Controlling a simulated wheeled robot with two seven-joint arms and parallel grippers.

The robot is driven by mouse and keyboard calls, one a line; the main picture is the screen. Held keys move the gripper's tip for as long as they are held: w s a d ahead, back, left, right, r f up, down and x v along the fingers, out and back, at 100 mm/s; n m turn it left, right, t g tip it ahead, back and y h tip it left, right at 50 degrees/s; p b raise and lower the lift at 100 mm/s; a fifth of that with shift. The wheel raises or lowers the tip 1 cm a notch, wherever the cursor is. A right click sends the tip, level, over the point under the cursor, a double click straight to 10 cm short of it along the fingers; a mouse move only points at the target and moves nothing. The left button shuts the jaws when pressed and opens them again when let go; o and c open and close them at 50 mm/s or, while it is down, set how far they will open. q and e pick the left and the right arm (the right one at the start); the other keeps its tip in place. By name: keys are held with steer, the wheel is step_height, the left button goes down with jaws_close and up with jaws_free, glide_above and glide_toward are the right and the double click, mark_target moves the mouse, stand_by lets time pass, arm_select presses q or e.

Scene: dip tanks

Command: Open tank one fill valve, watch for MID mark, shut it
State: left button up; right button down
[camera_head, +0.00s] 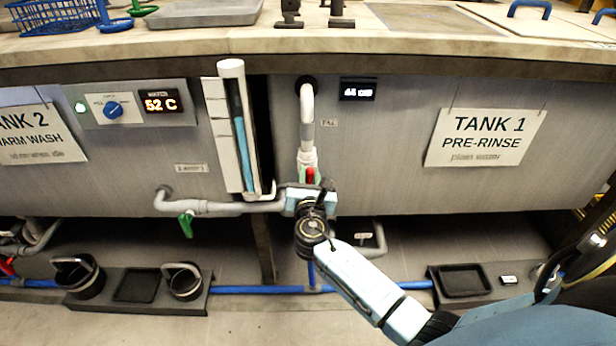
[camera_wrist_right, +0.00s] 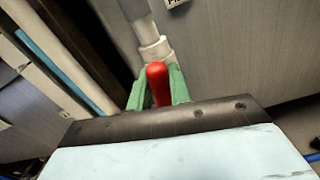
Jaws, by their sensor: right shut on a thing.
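The tank one fill pipe (camera_head: 307,105) comes down the grey front of tank one, left of the "TANK 1 PRE-RINSE" sign (camera_head: 487,137). Its red valve handle (camera_head: 310,175) is at the pipe's lower end and points roughly up along it. My right gripper (camera_head: 311,183) is shut on the red handle. In the right wrist view the red handle (camera_wrist_right: 158,84) stands between the green fingers. A sight tube (camera_head: 242,135) with a blue column stands left of the pipe beside a white scale board (camera_head: 216,125); its marks are too small to read. My left gripper is out of view.
A grey drain pipe (camera_head: 225,208) with a green handle (camera_head: 186,225) runs left of my right gripper. A small display (camera_head: 358,90) is too blurred to read. Tank two's panel (camera_head: 130,104) shows 52 C. Black buckets (camera_head: 80,278) and trays stand low down.

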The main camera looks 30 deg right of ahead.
steer(key=m, duration=0.1)
steer(key=m+b, duration=0.1)
steer(key=m, duration=0.1)
steer(key=d+m+b, duration=0.1)
steer(key=m, duration=0.1)
steer(key=shift+s+f, duration=0.3)
steer(key=shift+f, duration=0.1)
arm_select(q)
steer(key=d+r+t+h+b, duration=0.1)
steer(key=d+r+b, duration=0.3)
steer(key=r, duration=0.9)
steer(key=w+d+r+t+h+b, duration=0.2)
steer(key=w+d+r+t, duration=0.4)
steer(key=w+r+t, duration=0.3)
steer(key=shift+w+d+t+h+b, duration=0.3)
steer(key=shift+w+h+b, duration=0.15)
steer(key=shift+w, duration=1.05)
arm_select(e)
steer(key=shift+s+d+f+m, duration=0.1)
steer(key=shift+f+m, duration=0.2)
steer(key=shift+m, duration=1.6)
steer(key=shift+s+d+f+m, duration=0.15)
steer(key=shift+f+m, duration=0.15)
steer(key=shift+m, duration=1.6)
steer(key=shift+d+f+m, duration=0.1)
steer(key=shift+f+m, duration=0.2)
steer(key=shift+m, duration=1.6)
steer(key=c, duration=1.3)
jaws_free()
